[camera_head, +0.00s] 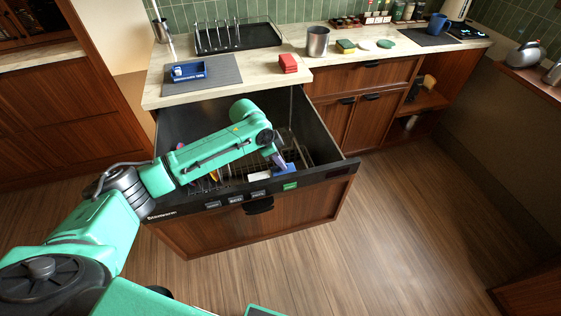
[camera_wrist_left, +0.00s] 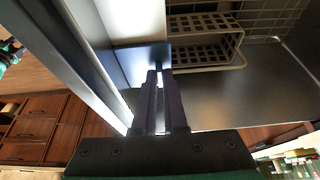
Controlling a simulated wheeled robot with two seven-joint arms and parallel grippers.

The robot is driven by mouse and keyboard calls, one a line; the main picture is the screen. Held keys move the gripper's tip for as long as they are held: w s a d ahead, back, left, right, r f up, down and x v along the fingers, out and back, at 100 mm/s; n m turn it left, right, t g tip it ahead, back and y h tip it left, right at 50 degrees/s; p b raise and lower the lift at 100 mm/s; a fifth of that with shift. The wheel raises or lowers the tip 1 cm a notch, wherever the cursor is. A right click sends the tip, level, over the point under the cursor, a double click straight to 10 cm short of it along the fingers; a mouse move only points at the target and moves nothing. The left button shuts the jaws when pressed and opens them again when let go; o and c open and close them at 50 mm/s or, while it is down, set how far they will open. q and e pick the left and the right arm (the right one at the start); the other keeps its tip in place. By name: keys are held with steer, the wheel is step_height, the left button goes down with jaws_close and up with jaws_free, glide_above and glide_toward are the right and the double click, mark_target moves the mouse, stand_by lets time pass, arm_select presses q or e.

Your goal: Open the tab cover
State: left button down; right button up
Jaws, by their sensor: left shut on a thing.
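The dishwasher drawer (camera_head: 325,172) is pulled out below the counter. A small blue panel, which looks like the tab cover (camera_head: 286,169), is inside its front wall, beside a white piece (camera_head: 258,176). My left gripper (camera_head: 279,160) reaches down into the drawer at the blue panel. In the left wrist view, the dark fingers (camera_wrist_left: 160,82) are close together at the lower edge of the blue-grey cover (camera_wrist_left: 140,62), shut on it. A bright white area (camera_wrist_left: 138,22) shows beyond it. The fingertips partly hide the contact, and how far the cover is open is unclear. My right gripper is not in view.
A grey perforated basket (camera_wrist_left: 205,45) and wire rack are close beside the fingers. The drawer's front rim (camera_wrist_left: 75,60) runs close on the other side. Floor in front is clear.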

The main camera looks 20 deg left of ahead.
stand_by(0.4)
arm_select(q)
steer(key=shift+a+r+p, duration=0.15)
steer(key=shift+r+p, duration=0.05)
steer(key=shift+p, duration=0.15)
steer(key=s+a+p, duration=0.2)
steer(key=a+p, duration=0.1)
steer(key=s+a+p, duration=0.1)
steer(key=shift+a, duration=0.45)
steer(key=shift+f, duration=0.1)
steer(key=c, duration=1.3)
jaws_free()
steer(key=o, duration=0.3)
steer(key=shift+o, duration=0.2)
steer(key=shift+s, duration=0.1)
